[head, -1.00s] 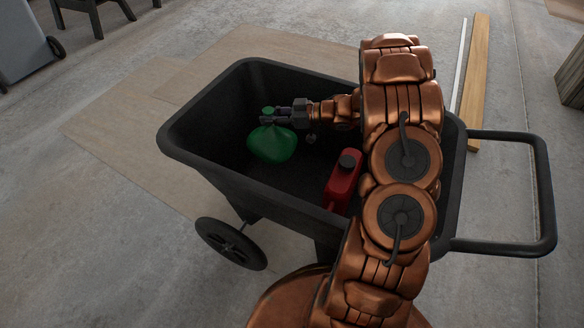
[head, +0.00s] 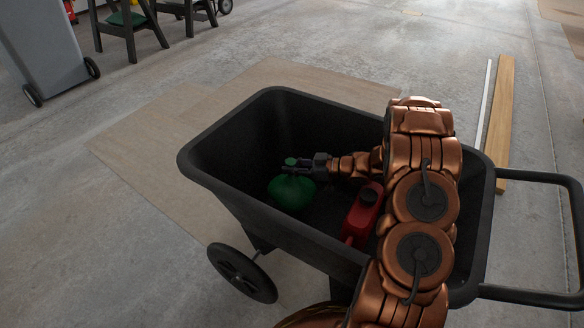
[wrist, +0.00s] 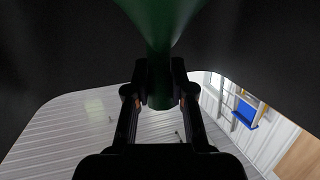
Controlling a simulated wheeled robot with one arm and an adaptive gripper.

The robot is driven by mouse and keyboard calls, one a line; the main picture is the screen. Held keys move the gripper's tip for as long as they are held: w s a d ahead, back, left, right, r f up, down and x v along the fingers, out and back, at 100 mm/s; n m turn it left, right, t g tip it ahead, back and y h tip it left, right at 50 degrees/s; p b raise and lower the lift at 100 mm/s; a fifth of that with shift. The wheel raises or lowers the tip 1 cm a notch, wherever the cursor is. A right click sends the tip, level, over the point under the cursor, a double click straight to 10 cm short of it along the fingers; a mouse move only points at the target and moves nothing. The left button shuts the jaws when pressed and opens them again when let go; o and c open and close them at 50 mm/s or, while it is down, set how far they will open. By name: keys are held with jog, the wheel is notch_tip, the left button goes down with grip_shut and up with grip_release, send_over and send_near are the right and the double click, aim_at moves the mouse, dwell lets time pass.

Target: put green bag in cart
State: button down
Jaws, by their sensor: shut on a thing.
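The green bag (head: 291,193) is inside the black cart (head: 226,186), low in its left part. My gripper (head: 291,167) is shut on the narrow top of the bag. In the wrist view the green neck (wrist: 160,80) sits between the two fingers (wrist: 160,98), and the bag widens away from them. My arm reaches over the cart's right part. I cannot tell whether the bag's bottom touches the cart floor.
A red can (head: 362,214) with a dark cap stands in the cart, to the right of the bag. The cart has a wheel (head: 242,272) and a handle (head: 575,235). Boards (head: 502,120) lie at right.

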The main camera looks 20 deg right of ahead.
jog(key=shift+f, duration=0.55)
jog(key=c, duration=1)
grip_release()
jog(key=shift+s+f, duration=0.1)
jog(key=shift+f, duration=0.05)
